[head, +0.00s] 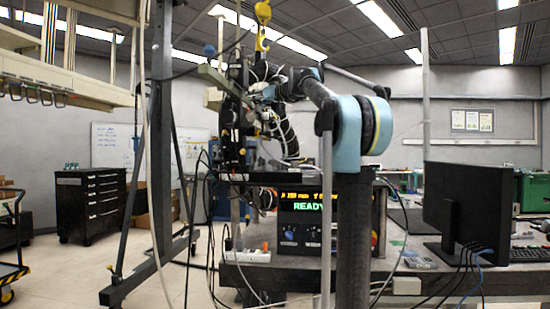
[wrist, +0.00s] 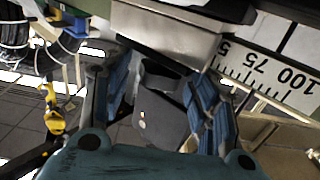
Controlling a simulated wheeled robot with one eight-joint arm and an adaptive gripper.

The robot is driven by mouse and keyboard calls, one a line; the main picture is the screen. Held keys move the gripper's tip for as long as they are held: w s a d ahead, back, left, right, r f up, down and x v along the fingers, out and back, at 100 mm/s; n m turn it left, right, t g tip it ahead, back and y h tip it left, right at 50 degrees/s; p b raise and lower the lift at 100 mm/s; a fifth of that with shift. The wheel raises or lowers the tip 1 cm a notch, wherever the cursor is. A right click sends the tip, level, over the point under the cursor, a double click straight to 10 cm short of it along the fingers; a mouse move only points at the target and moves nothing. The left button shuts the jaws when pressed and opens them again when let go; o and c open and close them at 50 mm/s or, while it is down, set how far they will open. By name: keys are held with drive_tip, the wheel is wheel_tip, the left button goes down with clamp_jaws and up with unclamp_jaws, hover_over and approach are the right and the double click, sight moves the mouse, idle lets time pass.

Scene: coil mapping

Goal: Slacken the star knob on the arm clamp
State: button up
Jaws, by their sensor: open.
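In the wrist view, a dark grey piece (wrist: 160,108), which looks like the star knob, sits below a metal block (wrist: 165,35), likely part of the arm clamp. My gripper (wrist: 155,120) is open, with one blue finger on each side of this piece. I cannot tell whether the fingers touch it. The lower part of the piece is hidden behind my gripper's body. In the head view, my gripper (head: 268,93) is up among dark equipment and cables, and the knob cannot be made out there.
A ruler scale (wrist: 270,75) runs beside the metal block. A yellow hook (head: 262,40) hangs above the arm, and loose cables hang nearby. Below are a box with a READY display (head: 308,207) and a bench with a monitor (head: 468,205). A dark drawer cabinet (head: 90,205) stands left.

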drive_tip(key=v, duration=1.7)
drive_tip(key=s+a+f+g, duration=0.1)
drive_tip(key=s+f, duration=0.2)
drive_tip(key=f, duration=0.5)
drive_tip(key=s+a+f+g+h, duration=0.1)
drive_tip(key=s+f, duration=0.3)
drive_tip(key=f, duration=0.4)
drive_tip(key=s+a+f+m+g+h, duration=0.1)
drive_tip(key=s+a+f+g, duration=0.1)
drive_tip(key=f, duration=0.7)
drive_tip(key=shift+s+g, duration=0.7)
drive_tip(key=shift+s, duration=0.15)
drive_tip(key=shift+a, duration=0.1)
